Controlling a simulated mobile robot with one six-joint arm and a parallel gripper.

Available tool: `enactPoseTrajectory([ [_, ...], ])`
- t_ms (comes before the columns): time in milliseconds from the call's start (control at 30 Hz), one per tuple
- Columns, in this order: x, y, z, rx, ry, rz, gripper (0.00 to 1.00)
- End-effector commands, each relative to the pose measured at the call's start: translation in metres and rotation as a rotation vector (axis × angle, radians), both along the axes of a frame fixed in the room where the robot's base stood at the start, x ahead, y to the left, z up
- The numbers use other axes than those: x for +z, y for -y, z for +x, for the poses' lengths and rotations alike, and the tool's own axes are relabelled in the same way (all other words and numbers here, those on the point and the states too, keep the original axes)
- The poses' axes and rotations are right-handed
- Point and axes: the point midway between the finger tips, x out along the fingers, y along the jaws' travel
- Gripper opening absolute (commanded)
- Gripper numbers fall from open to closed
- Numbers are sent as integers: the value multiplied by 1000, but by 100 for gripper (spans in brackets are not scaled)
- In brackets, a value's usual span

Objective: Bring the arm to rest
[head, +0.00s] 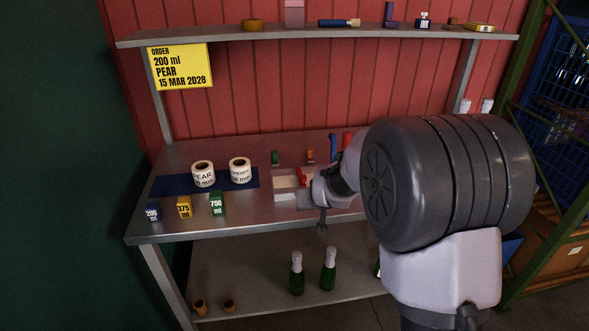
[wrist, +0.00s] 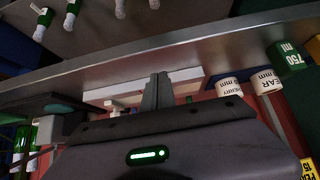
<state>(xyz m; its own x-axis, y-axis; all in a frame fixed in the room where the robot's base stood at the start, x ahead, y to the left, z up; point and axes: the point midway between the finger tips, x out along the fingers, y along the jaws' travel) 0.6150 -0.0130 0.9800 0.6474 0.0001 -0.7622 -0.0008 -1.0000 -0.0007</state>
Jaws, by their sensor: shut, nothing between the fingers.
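My gripper (head: 321,229) shows small in the head view, at the front edge of the metal bench (head: 250,218). Its fingers are together and empty. In the wrist view the closed fingers (wrist: 157,91) point toward the bench edge, and the picture is turned over. My arm hides the right part of the bench in the head view. A white tray (head: 284,196) sits on the bench just behind and left of the gripper.
Label rolls (head: 203,174) stand on a blue mat (head: 160,187); blue, yellow and green size blocks (head: 184,208) line the front left. Green bottles (head: 297,275) stand on the lower shelf. A yellow order sign (head: 181,66) hangs below the upper shelf (head: 300,37). A blue crate rack is right.

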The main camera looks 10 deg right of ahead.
Motion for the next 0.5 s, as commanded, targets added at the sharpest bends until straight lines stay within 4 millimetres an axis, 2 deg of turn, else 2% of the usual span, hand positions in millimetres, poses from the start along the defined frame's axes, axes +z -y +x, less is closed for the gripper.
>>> enactPoseTrajectory([
  [67, 9, -1, -5, -4, 0, 8, 0],
  [167, 53, -11, -44, -27, -14, 65, 0],
  [200, 76, -17, -73, -44, -28, 103, 0],
  [267, 105, -26, -127, -77, -60, 164, 0],
  [300, 120, -31, -164, -100, -82, 202, 0],
  [400, 135, -41, -251, -158, -135, 280, 0],
  [500, 132, -48, -314, -210, -178, 337, 0],
])
